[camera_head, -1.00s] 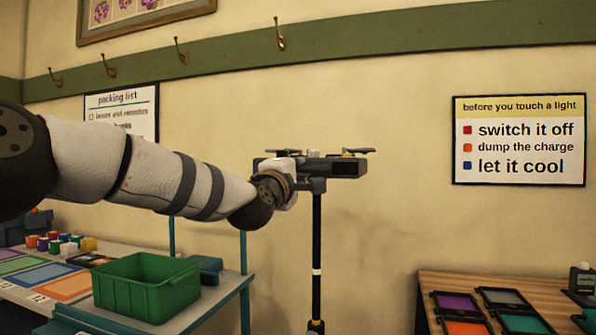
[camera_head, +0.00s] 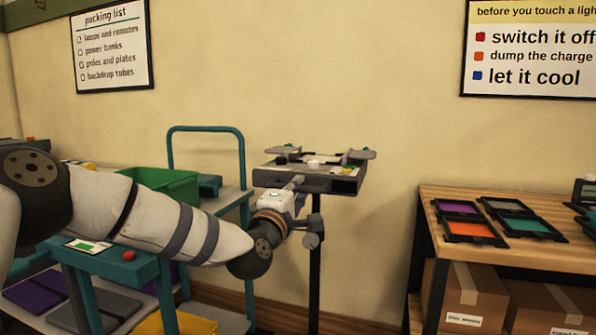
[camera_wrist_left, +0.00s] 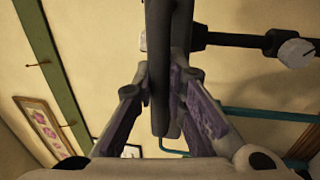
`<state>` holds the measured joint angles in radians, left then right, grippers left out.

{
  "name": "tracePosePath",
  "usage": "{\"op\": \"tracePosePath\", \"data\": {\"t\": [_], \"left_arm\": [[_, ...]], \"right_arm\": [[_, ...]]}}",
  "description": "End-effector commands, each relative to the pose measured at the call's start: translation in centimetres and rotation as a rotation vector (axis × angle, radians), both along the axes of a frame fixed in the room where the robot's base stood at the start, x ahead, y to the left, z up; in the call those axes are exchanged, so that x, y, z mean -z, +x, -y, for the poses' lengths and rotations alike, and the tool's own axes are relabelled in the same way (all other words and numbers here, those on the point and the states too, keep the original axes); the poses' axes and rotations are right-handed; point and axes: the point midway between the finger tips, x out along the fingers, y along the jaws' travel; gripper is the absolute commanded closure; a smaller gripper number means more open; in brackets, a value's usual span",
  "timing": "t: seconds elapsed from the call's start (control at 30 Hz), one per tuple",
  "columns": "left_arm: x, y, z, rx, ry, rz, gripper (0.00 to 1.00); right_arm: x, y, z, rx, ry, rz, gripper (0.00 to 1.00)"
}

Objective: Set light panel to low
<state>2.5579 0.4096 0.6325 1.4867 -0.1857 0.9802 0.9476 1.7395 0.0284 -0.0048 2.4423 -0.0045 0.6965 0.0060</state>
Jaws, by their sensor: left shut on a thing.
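The light panel (camera_head: 322,182) is a flat dark grey unit with spread flaps, lying level on top of a thin black stand pole (camera_head: 315,292). My left gripper (camera_head: 298,184) comes from the left and is at the panel's underside. In the left wrist view, my gripper (camera_wrist_left: 166,92) is shut on a dark bar-like part of the light panel (camera_wrist_left: 158,50), between purple-padded fingers; exactly which part is hard to tell. A grey knob (camera_head: 312,240) sits by the pole below the panel, and also in the left wrist view (camera_wrist_left: 295,53). My right gripper is not in view.
A teal cart (camera_head: 242,165) with a green bin (camera_head: 165,182) stands behind my left arm. On the right, a wooden-topped bench (camera_head: 425,197) holds several coloured frames, with cardboard boxes (camera_head: 470,290) below. Wall posters hang behind. The space between pole and bench is clear.

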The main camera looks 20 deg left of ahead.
Motion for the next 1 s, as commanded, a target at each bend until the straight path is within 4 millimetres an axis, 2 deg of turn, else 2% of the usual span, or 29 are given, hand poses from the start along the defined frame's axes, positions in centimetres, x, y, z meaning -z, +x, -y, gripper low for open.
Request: {"op": "tracePosePath", "data": {"t": [0.03,0.13,0.63,0.67,0.7,0.73,1.0], "left_arm": [[1.2,0.0,0.0,0.002,0.001,-0.008,1.0],[1.9,0.0,0.0,0.001,0.0,-0.006,1.0],[2.5,0.0,0.0,0.002,0.002,-0.01,1.0],[2.5,0.0,0.0,0.002,0.002,-0.01,0.81],[2.6,0.0,0.0,0.002,0.002,-0.011,0.72],[2.5,0.0,0.0,0.002,0.002,-0.01,0.67],[2.1,-0.1,0.0,0.0,0.001,-0.002,0.67]], "right_arm": [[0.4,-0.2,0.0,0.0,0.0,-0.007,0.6],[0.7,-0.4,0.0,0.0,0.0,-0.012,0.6],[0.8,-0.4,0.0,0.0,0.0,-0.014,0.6],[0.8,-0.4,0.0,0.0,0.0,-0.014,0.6],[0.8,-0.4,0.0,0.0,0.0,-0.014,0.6],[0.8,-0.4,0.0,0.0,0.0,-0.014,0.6],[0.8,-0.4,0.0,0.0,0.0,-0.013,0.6]]}}
